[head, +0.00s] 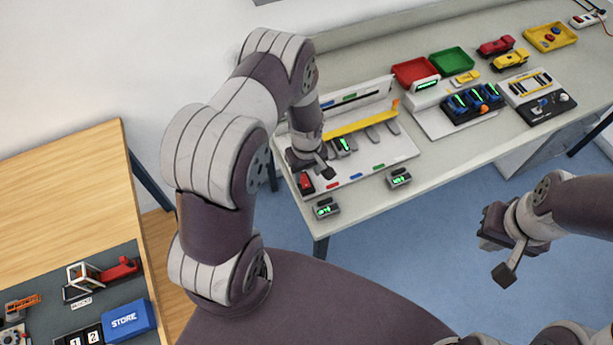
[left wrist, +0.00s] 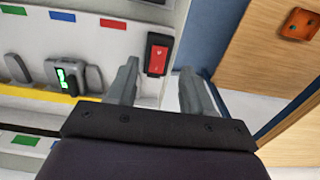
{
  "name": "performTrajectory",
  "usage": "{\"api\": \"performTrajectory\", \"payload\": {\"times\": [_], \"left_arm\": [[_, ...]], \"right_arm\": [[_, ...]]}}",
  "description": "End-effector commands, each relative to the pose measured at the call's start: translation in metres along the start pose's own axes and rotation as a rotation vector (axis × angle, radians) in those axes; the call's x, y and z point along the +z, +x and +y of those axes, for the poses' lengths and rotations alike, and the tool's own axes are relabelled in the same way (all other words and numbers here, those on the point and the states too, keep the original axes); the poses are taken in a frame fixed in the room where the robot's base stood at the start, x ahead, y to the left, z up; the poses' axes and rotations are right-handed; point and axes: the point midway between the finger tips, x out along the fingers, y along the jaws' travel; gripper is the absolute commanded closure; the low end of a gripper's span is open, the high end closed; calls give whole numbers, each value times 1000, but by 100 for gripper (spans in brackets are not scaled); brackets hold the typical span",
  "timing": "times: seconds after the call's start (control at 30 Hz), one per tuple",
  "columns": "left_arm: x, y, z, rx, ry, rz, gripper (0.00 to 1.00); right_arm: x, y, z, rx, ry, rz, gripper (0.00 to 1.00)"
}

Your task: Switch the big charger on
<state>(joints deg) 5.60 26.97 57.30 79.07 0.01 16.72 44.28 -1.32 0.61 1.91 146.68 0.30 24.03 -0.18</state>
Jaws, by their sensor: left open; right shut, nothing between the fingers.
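The big charger (head: 375,160) is a white unit on the grey table, with a back panel, a yellow bar and a row of slots. A red rocker switch (head: 306,183) in a dark frame sits at its front left corner. In the left wrist view the switch (left wrist: 158,56) shows just beyond and between the fingertips. My left gripper (head: 322,174) is open above this corner, close to the switch; contact cannot be told. Its fingers (left wrist: 160,82) have nothing between them. A battery with a green display (left wrist: 66,78) sits in one slot. My right gripper (head: 505,270) is shut and empty, over the floor.
Two small meters (head: 326,208) (head: 399,178) lie at the table's front edge. A smaller charger (head: 472,103) with blue batteries, red (head: 413,72) and green (head: 452,60) trays and toy cars stand to the right. A wooden table (head: 60,190) is at left.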

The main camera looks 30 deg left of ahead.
Motion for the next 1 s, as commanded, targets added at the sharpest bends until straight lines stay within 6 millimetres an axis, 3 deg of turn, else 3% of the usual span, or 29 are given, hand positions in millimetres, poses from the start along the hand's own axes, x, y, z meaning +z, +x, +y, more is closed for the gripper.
{"api": "performTrajectory", "payload": {"times": [0.1, 0.3, 0.63, 0.67, 0.8, 1.0], "left_arm": [[1, 26, -1, -2, 1, -2, 49], [0, 53, 0, 0, 2, 0, 49], [0, 58, 0, 1, 2, 1, 49], [0, 58, 0, 1, 2, 1, 55], [0, 58, 0, 1, 2, 1, 100], [-2, 59, 0, -3, -1, -20, 100]], "right_arm": [[-1, -10, 0, 0, 0, 0, 100], [-2, -14, 0, 0, 0, 0, 100], [-2, -14, 0, 0, 0, 0, 100], [-2, -14, 0, 0, 0, 0, 100], [-2, -14, 0, 0, 0, 0, 100], [-1, -11, 0, 0, 0, 0, 100]]}}
